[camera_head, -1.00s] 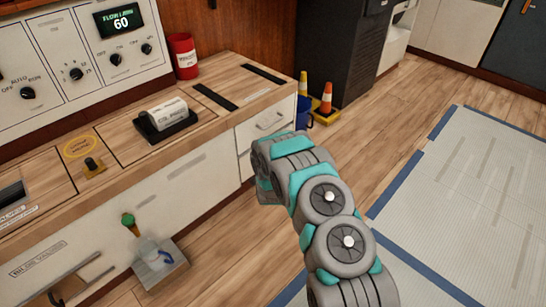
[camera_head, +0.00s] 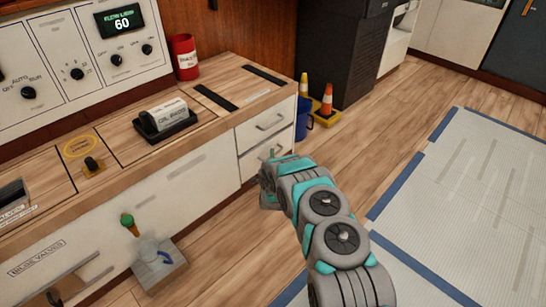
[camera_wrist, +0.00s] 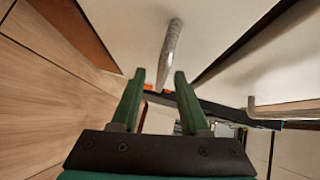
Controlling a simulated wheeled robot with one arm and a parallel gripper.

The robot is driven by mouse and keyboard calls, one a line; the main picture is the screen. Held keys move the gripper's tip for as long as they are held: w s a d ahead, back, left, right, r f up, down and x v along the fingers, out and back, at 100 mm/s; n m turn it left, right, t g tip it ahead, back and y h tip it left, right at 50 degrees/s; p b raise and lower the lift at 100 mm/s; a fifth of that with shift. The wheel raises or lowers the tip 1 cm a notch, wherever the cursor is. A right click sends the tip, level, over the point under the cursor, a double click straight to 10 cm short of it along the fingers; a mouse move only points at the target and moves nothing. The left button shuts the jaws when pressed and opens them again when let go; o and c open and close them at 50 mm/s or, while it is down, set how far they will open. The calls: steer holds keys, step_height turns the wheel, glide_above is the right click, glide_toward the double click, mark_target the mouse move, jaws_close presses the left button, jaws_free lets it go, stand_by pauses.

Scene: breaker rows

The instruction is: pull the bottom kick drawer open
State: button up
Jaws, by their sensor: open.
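The lowest drawer front (camera_wrist: 125,25) in the wrist view is pale, with a metal bar handle (camera_wrist: 172,50). In the head view the right end of the cabinet has an upper drawer (camera_head: 254,134) and a lower front (camera_head: 250,161), partly hidden by my arm. My gripper (camera_wrist: 157,82) is open, its two green fingers pointing towards the bar handle. The handle is just beyond the fingertips, with no contact visible, and nothing is held. The drawer looks shut. In the head view my arm hides the fingers' exact place.
A second handle (camera_wrist: 268,112) is on the neighbouring front at the right of the wrist view. A blue bin (camera_head: 303,118) and traffic cones (camera_head: 326,101) stand beyond the cabinet. Wooden floor (camera_head: 395,118) lies clear beside a pale mat (camera_head: 480,210).

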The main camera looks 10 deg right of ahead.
steer(key=shift+w+d, duration=0.1)
steer(key=shift+w, duration=0.55)
jaws_close()
steer(key=shift+f, duration=0.1)
stand_by(1.0)
